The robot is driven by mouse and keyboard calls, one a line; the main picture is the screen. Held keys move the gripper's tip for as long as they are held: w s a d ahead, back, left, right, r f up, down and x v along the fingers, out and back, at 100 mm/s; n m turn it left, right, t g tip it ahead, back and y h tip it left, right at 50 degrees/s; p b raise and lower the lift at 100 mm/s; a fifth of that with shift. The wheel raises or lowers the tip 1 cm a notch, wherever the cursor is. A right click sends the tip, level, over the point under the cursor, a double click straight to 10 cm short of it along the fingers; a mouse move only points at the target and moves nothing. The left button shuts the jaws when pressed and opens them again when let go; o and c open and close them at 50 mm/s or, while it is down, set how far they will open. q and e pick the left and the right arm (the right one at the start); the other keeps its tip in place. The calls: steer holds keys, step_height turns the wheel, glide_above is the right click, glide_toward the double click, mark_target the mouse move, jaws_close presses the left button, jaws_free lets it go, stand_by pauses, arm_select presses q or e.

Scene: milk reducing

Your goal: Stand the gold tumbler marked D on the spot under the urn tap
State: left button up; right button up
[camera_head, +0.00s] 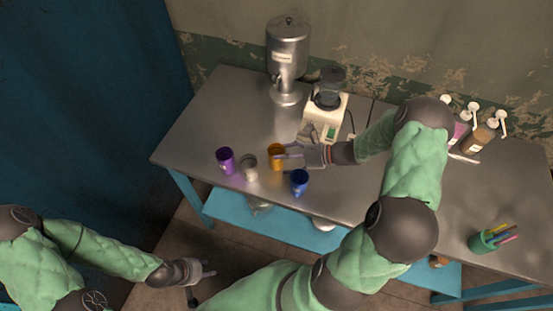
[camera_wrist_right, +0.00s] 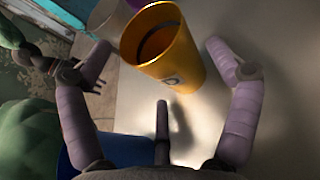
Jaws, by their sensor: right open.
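The gold tumbler (camera_head: 276,158) stands upright on the metal table, near its front edge. In the right wrist view the gold tumbler (camera_wrist_right: 172,62) shows a letter D on its side and looks empty. My right gripper (camera_head: 290,151) is open beside it, with its fingers spread on either side of the tumbler and apart from it. The steel urn (camera_head: 287,48) stands at the back of the table on a round base (camera_head: 286,97). My left gripper (camera_head: 204,283) is open and empty, low beside the table.
A purple tumbler (camera_head: 226,162) and a pale grey tumbler (camera_head: 249,169) stand left of the gold one. A blue tumbler (camera_head: 299,181) stands in front right. A cream blender (camera_head: 327,115) stands right of the urn. The table's left back is clear.

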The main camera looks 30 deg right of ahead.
steer(key=x, duration=0.3)
steer(key=shift+a+f, duration=0.1)
steer(key=shift+a, duration=0.05)
steer(key=c, duration=1.1)
steer(key=shift+o, duration=0.2)
